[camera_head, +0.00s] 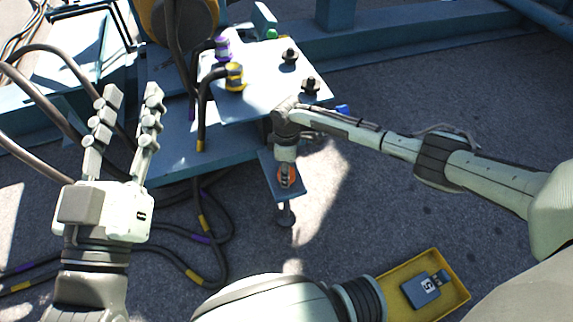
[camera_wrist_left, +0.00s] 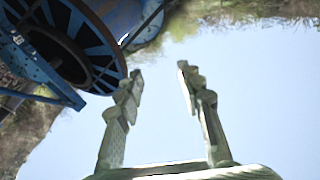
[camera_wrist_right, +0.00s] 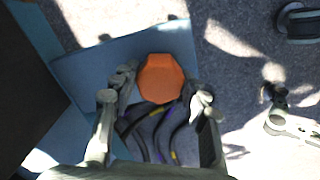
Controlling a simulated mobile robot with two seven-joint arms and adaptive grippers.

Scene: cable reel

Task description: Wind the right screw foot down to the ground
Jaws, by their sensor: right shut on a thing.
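The right screw foot has an orange knob (camera_head: 287,177) above a small blue plate (camera_head: 291,192). Its dark round pad (camera_head: 285,218) shows below the plate; whether it touches the ground is unclear. My right gripper (camera_head: 286,163) is over the knob, pointing down, its fingers mostly hidden by its own wrist. In the right wrist view the orange many-sided knob top (camera_wrist_right: 160,78) sits between the fingertips of my right gripper (camera_wrist_right: 163,88), which is shut on it. My left gripper (camera_head: 132,92) is open and empty at the left, fingers raised; it shows against sky in the left wrist view (camera_wrist_left: 158,80).
A blue frame carries a pale panel (camera_head: 262,85) with yellow (camera_head: 234,77) and purple (camera_head: 221,48) connectors and black caps. Black cables (camera_head: 225,240) lie on the ground below. A yellow tray (camera_head: 450,306) holds a blue block (camera_head: 421,292) at bottom right. Ground at the right is clear.

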